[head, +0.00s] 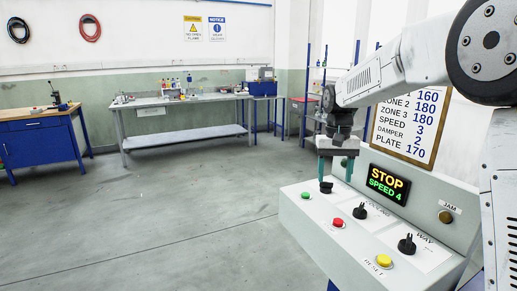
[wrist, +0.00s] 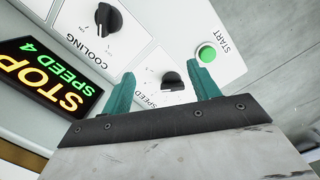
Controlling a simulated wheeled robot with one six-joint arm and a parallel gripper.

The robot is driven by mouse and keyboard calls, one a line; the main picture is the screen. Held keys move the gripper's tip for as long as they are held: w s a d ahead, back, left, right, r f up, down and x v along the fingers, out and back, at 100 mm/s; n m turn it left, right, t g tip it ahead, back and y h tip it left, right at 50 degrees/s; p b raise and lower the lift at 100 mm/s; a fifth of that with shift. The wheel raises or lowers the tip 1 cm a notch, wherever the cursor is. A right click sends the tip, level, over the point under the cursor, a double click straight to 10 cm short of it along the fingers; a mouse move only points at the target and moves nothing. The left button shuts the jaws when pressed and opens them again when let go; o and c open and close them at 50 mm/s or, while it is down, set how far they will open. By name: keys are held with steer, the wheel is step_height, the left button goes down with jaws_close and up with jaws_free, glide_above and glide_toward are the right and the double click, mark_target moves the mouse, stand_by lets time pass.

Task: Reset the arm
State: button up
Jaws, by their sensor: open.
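My gripper (head: 335,180) hangs from my arm over the far left end of a sloped grey control panel (head: 300,214). Its two teal fingers are apart. In the wrist view my gripper (wrist: 163,74) has the black SPEED knob (wrist: 173,81) showing between its fingers. I see no contact, but the gap to the knob is hard to judge. In the head view this knob (head: 326,187) is just below the left finger. The display (head: 384,184) reads STOP, SPEED 4.
A green START button (wrist: 207,54) is close beside one finger. The black COOLING knob (wrist: 108,17) is farther off. The panel also has a red button (head: 338,223), a yellow button (head: 383,260) and a JAM lamp (head: 445,217). A settings board (head: 404,126) stands behind. The floor at left is clear.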

steer(key=s+d+n+t, duration=0.1)
steer(key=s+d+t, duration=0.1)
steer(key=s, duration=3.7)
steer(key=shift+r+n, duration=0.3)
steer(key=shift+r, duration=0.05)
